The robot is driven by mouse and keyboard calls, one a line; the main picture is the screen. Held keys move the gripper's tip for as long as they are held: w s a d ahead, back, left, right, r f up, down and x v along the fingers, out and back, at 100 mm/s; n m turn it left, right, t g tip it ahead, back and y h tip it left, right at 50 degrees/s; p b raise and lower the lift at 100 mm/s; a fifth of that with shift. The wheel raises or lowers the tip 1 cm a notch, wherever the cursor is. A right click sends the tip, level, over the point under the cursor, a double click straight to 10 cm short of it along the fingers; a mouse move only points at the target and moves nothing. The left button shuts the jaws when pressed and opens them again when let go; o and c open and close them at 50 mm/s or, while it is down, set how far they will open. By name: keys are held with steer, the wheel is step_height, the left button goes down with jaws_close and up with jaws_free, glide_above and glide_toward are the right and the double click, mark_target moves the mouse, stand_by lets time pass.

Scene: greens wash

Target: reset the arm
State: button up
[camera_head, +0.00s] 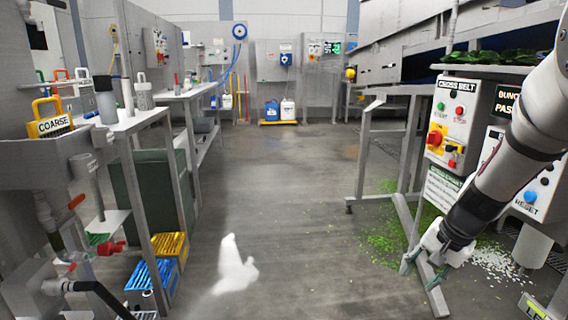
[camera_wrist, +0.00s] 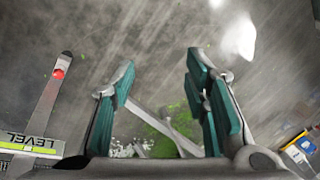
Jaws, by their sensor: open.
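My gripper (camera_head: 425,268) hangs at the lower right of the head view, at the end of my grey and black arm. It points down over the floor, in front of the cross belt control box (camera_head: 451,118). In the wrist view my gripper (camera_wrist: 160,88) shows two teal-padded fingers spread wide apart. Nothing is between the fingers but the floor some way below. The gripper is empty and touches nothing that I can see. Part of the panel with the blue reset button (camera_head: 530,197) is hidden behind my arm.
A metal stand (camera_head: 393,150) and green scraps (camera_head: 385,243) lie near my gripper. A lever with a red knob (camera_wrist: 58,73) and a level label (camera_wrist: 28,143) show at the wrist view's left. Benches line the left. The middle aisle is clear apart from a white patch (camera_head: 235,268).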

steer(key=s+a+r+n+g+y, duration=0.1)
steer(key=s+a+r+n, duration=0.4)
steer(key=s+a+r, duration=0.7)
steer(key=s+a+r+n+g+h, duration=0.1)
steer(key=s+n, duration=0.1)
steer(key=s, duration=0.9)
steer(key=s+a+n+g+h, duration=0.1)
steer(key=s+n+h, duration=0.15)
steer(key=s, duration=0.85)
step_height(320, 180, up, 40)
steer(key=t+p, duration=0.4)
steer(key=p, duration=3.4)
steer(key=shift+d+y, duration=0.25)
steer(key=shift+y, duration=0.2)
steer(key=shift+d+f, duration=0.1)
